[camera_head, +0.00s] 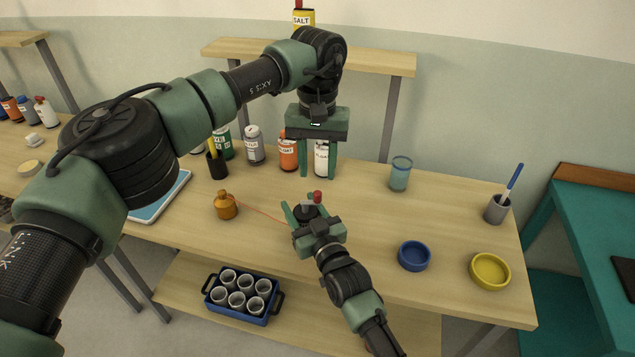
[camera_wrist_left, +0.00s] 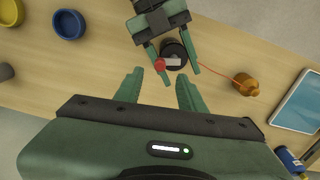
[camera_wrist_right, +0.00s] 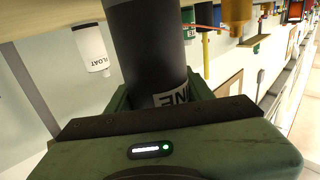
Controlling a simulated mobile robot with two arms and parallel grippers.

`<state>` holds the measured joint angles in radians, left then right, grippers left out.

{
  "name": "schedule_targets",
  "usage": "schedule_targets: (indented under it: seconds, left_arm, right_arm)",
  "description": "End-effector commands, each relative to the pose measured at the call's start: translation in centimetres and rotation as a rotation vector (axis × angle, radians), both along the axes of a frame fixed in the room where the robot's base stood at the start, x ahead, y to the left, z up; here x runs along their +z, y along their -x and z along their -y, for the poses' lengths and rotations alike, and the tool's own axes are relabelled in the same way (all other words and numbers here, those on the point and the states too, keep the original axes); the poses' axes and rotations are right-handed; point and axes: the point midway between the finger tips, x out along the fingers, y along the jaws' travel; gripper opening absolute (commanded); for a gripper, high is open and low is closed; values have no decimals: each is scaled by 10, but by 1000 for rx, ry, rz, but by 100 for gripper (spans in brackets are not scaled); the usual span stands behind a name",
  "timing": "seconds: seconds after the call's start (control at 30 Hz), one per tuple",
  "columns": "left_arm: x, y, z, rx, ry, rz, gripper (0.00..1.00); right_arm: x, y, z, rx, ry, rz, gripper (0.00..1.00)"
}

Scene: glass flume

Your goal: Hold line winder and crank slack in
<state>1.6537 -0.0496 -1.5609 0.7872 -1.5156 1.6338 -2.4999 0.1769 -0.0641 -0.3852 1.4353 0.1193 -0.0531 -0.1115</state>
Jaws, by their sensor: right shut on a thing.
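The line winder is a black drum (camera_head: 306,212) with a pale crank arm and a red knob (camera_head: 317,197) on top. My right gripper (camera_head: 309,208) is shut around the drum above the table. The right wrist view shows the drum (camera_wrist_right: 148,40) upright between the fingers, with part of a label. My left gripper (camera_head: 318,175) is open and empty, above and behind the winder. In the left wrist view its open fingers (camera_wrist_left: 158,80) point towards the red knob (camera_wrist_left: 160,64), apart from it. A thin orange line runs from the drum to an amber bottle-shaped object (camera_head: 226,206).
Several bottles (camera_head: 254,146) stand along the table's back. A blue glass (camera_head: 400,173), a pen cup (camera_head: 496,209), a blue bowl (camera_head: 414,256) and a yellow bowl (camera_head: 490,271) are to the right. A blue crate of cups (camera_head: 240,313) sits on the lower shelf. The table between glass and bowls is clear.

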Motion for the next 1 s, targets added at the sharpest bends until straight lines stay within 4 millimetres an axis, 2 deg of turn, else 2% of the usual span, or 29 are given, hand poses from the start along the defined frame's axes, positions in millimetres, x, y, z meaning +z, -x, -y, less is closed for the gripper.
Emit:
schedule_targets:
  seconds: [0.1,0.3,0.77,0.8,0.87,0.9,1.0]
  left_arm:
    - [25,-1,0,0,1,3,40]
    - [50,0,0,-1,0,0,40]
    - [56,0,0,-2,0,-1,40]
    - [56,0,0,-2,0,-1,40]
    - [56,0,0,-2,0,-1,40]
    - [56,0,0,-2,0,-1,40]
    - [56,0,0,-1,0,-1,40]
  right_arm:
    - [-1,0,0,0,1,-2,5]
    - [-1,0,0,0,1,-2,5]
    - [-1,0,0,0,0,-1,5]
    - [-1,0,0,0,0,-1,57]
    - [-1,0,0,0,0,-1,74]
    - [-1,0,0,0,0,-1,77]
    - [0,0,0,0,0,-1,77]
